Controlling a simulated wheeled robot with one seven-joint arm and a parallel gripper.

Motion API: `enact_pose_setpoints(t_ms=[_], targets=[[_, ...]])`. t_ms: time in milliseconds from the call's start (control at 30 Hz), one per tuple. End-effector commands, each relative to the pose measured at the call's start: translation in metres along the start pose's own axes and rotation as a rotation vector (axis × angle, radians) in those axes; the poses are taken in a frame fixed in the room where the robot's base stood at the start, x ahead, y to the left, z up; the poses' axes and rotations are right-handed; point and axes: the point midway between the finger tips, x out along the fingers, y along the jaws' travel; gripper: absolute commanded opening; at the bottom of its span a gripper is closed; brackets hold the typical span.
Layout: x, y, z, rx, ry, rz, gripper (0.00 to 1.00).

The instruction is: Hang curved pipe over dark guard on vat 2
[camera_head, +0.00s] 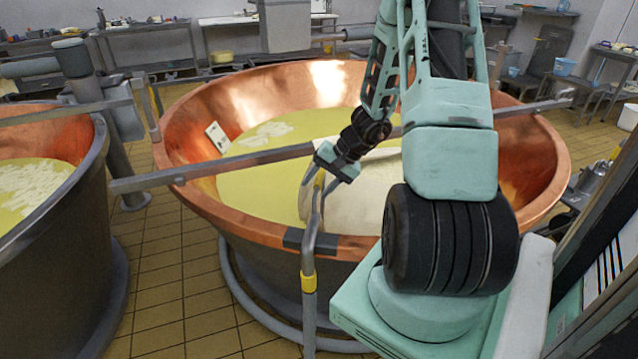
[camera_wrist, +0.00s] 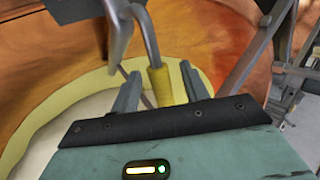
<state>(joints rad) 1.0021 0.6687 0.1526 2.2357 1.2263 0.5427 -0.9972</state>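The copper vat (camera_head: 190,125) in the middle of the head view holds yellow liquid and a pale mass. A dark guard (camera_head: 328,243) sits on its near rim. The grey curved pipe (camera_head: 309,258) with yellow bands passes over the rim at the guard, one end inside the vat, the other hanging outside. I cannot tell whether it touches the guard. My gripper (camera_head: 330,165) is above the vat's inside, at the pipe's upper yellow band. In the wrist view, the band (camera_wrist: 160,86) lies between my fingers (camera_wrist: 158,75), with gaps on both sides; the gripper looks open.
A grey bar (camera_head: 240,160) crosses above the vat. A second vat (camera_head: 50,230) stands at the left, with a grey post (camera_head: 85,80) between them. Worktables (camera_head: 150,45) line the back wall. Tiled floor (camera_head: 165,300) is free between the vats.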

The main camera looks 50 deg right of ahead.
Motion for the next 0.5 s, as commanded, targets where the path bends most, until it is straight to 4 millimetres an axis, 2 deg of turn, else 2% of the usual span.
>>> enact_pose_setpoints(t_ms=[267, 367, 500], targets=[[-0.006, 0.000, -0.001, 0.000, 0.004, 0.001, 0.45], [-0.020, 0.000, -0.002, -0.001, 0.007, 0.000, 0.45], [-0.050, 0.000, -0.002, -0.003, 0.008, 0.001, 0.45]])
